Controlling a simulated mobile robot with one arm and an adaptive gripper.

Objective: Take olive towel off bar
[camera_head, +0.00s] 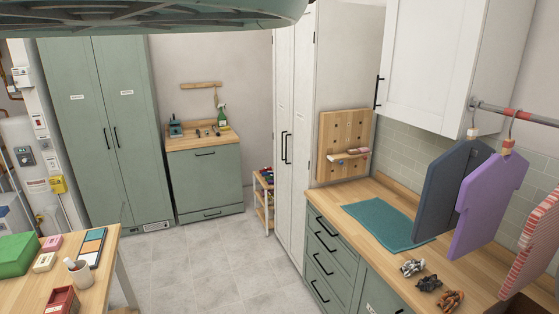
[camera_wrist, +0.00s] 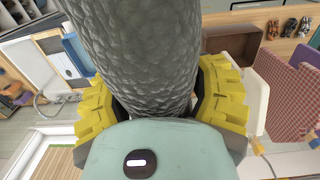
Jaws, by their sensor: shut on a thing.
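In the wrist view my gripper (camera_wrist: 158,95) has its yellow fingers on both sides of a thick, rough grey-olive roll-shaped thing, which looks like the olive towel (camera_wrist: 135,45). The fingers are shut on it. It fills the middle of the view and runs out of the top edge, so its far end is hidden. I cannot tell whether it still touches a bar. Neither my gripper nor this towel can be made out in the head view.
In the head view a rail (camera_head: 515,115) at the right bears hangers with a dark shirt (camera_head: 445,195), a purple shirt (camera_head: 487,205) and a striped one (camera_head: 538,240). A teal mat (camera_head: 388,226) lies on the wooden counter (camera_head: 460,262). The grey floor (camera_head: 220,265) is clear.

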